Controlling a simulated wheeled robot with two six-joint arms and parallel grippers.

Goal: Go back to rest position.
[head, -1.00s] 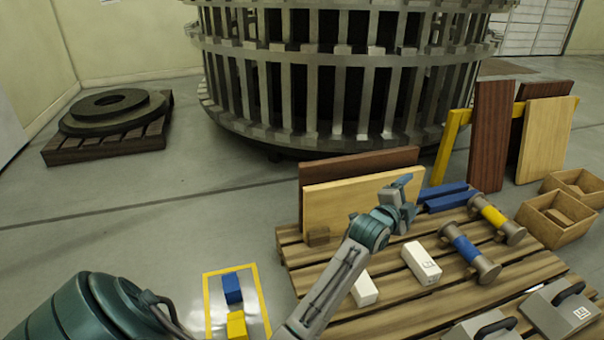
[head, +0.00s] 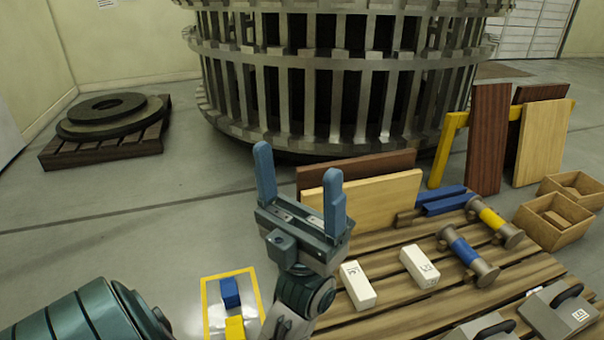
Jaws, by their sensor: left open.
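My left gripper (head: 299,186) is raised in front of the pallet in the head view. Its two blue fingers point up and stand apart, with nothing between them. It hides part of the light wooden board (head: 385,203) and the pallet's left corner. My left arm comes in from the bottom left, with a teal link of mine in the corner. My right gripper does not show.
The wooden pallet (head: 400,310) carries two white blocks (head: 358,285), a blue-banded spool (head: 468,254), a yellow-banded spool (head: 495,222) and grey handled weights (head: 560,308). A yellow-framed plate (head: 208,308) with a blue block (head: 230,292) and a yellow block (head: 235,328) lies left.

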